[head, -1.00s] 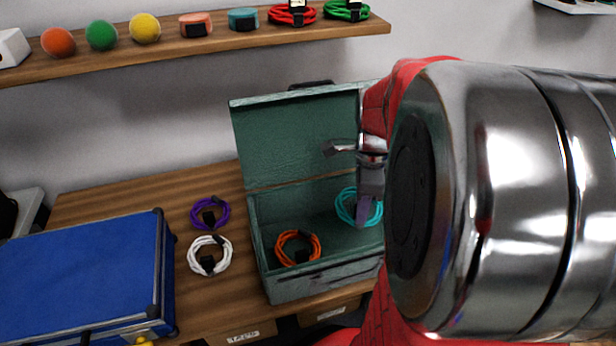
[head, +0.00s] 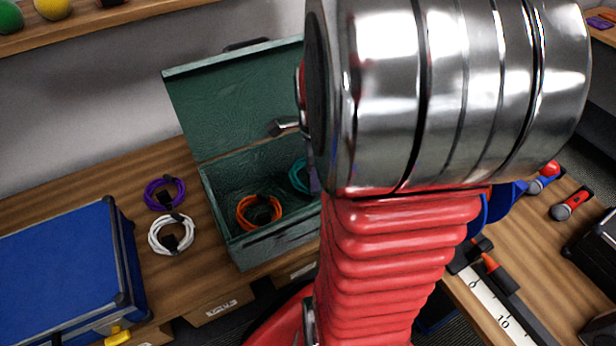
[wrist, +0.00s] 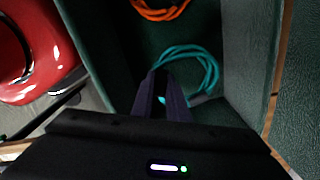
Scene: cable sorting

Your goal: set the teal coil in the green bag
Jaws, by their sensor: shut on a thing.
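The teal coil (head: 298,176) is inside the open green case (head: 222,205), toward its right end, partly hidden by my arm. In the wrist view the teal coil (wrist: 205,62) is a loop of cable at my fingertips. My gripper (wrist: 162,98) is shut on its near side, within the case walls. I cannot tell whether the coil touches the case floor. The open case is the green container in view; I see no soft green bag.
An orange coil (head: 259,213) lies in the same case, left of the teal one. A purple coil (head: 165,194) and a white coil (head: 171,234) lie on the table to its left, beside a blue case (head: 65,265). Tools (head: 570,204) lie at the right.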

